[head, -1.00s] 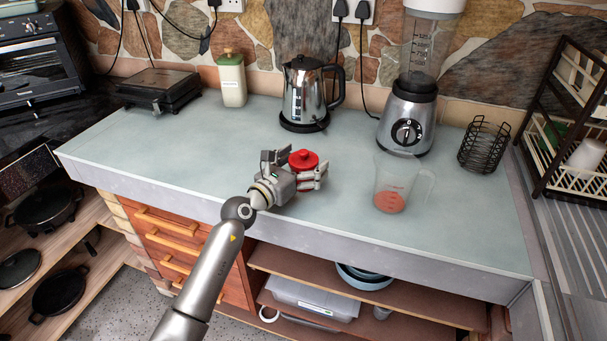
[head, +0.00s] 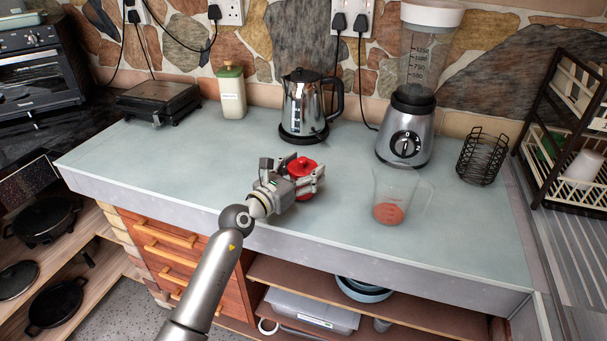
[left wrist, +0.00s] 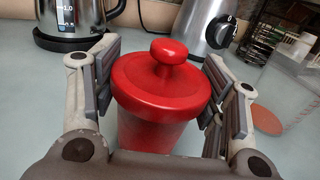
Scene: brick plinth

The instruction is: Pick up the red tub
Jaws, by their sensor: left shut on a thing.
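The red tub (head: 303,167) has a lid with a round knob and stands upright at the counter's middle, near the front edge. In the left wrist view the red tub (left wrist: 160,92) fills the space between the finger pads. My left gripper (head: 299,178) is shut on the tub from its near side, with a finger on each side; it also shows in the left wrist view (left wrist: 163,108). The tub's base is hidden behind the gripper, so I cannot tell whether it touches the counter. My right gripper is not in view.
A clear measuring jug (head: 393,196) with red contents stands to the right of the tub. A steel kettle (head: 304,107) stands behind it, and a blender (head: 404,130) behind right. A black wire basket (head: 482,157) stands further right. The left counter (head: 170,160) is clear.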

